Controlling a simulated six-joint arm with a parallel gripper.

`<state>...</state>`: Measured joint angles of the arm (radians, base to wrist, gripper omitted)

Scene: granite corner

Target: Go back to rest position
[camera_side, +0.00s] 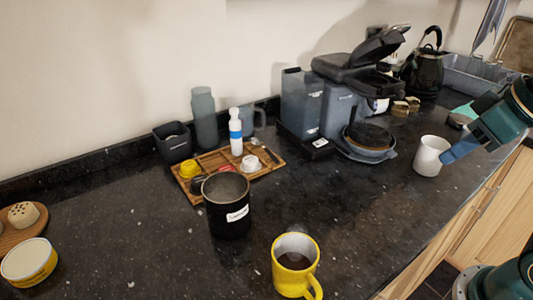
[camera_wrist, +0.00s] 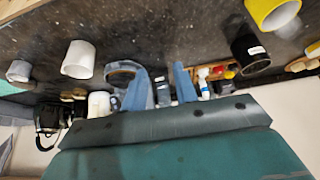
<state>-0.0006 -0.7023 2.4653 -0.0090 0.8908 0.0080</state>
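My gripper (camera_side: 452,153) is at the right in the side view, held in the air above the counter near a white cup (camera_side: 430,156). In the wrist view its two blue-grey fingers (camera_wrist: 160,70) stand apart with nothing held between them, so it is open and empty. In the side view the fingers appear close to the cup's right side, but I cannot tell how near they are in depth. The white cup stands upright on the counter.
A coffee machine (camera_side: 345,100) and kettle (camera_side: 424,70) stand at the back. A wooden tray (camera_side: 262,172) holds small items. A black canister (camera_side: 228,206) and yellow mug (camera_side: 295,268) with dark contents stand in front. The counter (camera_side: 370,220) right of the mug is clear.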

